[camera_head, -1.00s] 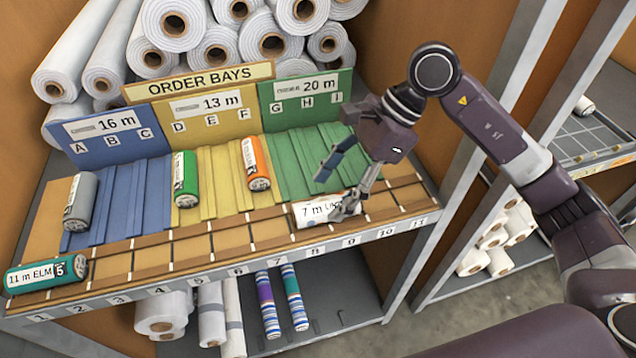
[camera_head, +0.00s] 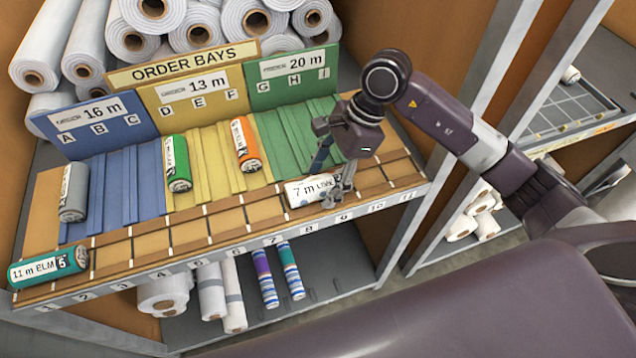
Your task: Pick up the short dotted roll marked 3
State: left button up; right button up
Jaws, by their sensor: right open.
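A short white roll labelled "7 m" (camera_head: 300,192) lies on the brown slotted front strip, near slots 7 to 9. Its right end is partly hidden by my gripper, and I can read neither an end number nor a dot pattern. My right gripper (camera_head: 327,184) is open and points down at this roll. One finger is behind the roll and the other is at its right end. I cannot tell whether the fingers touch it. My left gripper is not in view.
A teal "11 m ELM" roll marked 5 (camera_head: 48,267) lies at the strip's left end. Grey (camera_head: 74,192), green (camera_head: 178,164) and orange (camera_head: 246,145) rolls lie in the bays. The "ORDER BAYS" sign boards (camera_head: 183,64) stand behind. Striped rolls (camera_head: 290,272) sit below.

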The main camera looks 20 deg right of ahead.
jog(key=c, duration=1)
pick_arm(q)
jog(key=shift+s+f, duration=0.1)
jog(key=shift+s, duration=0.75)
pick_arm(e)
jog(key=shift+c, duration=1.3)
jog(key=shift+w, duration=0.1)
